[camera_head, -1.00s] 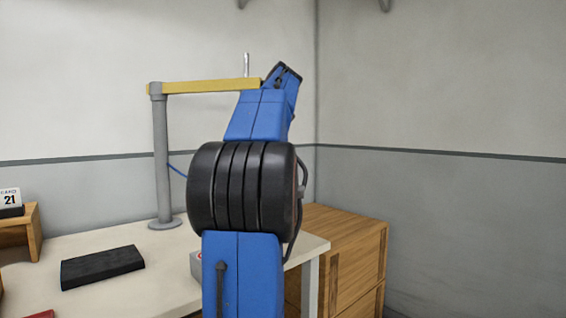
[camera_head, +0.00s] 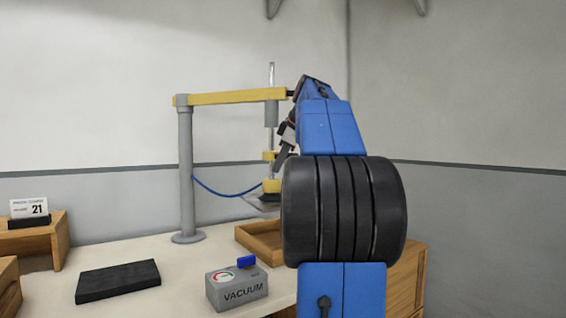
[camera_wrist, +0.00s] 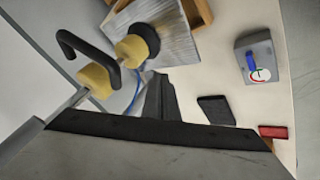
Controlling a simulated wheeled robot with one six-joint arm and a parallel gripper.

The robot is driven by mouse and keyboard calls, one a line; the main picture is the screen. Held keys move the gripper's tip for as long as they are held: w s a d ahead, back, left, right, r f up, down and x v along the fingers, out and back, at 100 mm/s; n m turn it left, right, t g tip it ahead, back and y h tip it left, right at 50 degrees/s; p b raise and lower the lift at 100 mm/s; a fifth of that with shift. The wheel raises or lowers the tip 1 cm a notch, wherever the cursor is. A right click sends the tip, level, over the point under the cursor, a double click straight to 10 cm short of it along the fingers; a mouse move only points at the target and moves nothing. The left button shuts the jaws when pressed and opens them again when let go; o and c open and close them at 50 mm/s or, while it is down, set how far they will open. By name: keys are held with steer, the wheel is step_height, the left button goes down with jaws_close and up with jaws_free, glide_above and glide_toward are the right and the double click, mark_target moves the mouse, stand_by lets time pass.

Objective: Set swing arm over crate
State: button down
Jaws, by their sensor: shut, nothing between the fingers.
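The swing arm (camera_head: 235,97) is a yellow beam on a grey post, reaching right. From its end hangs a rod with yellow collars and a dark suction cup at the bottom. A grey plate (camera_head: 256,203) is at the cup; it also shows in the wrist view (camera_wrist: 185,45). The wooden crate (camera_head: 250,247) stands on the table below the plate, its right part hidden by my arm. In the wrist view, plate and crate (camera_wrist: 203,12) overlap. My gripper (camera_head: 280,160) is shut and empty beside the rod; its fingers (camera_wrist: 158,85) show near the black handle (camera_wrist: 82,36).
A grey vacuum box (camera_head: 236,289) with a gauge and blue lever stands in front of the crate. A black slab (camera_head: 118,281) lies at left. A wooden stand (camera_head: 40,240) with a calendar is at the far left. A blue hose (camera_head: 225,194) hangs between post and cup.

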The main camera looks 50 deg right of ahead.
steer(key=x, duration=0.7)
steer(key=shift+w+d, duration=0.65)
steer(key=shift+d, duration=0.15)
steer(key=shift+w+d+r, duration=0.1)
steer(key=shift+w+d, duration=0.55)
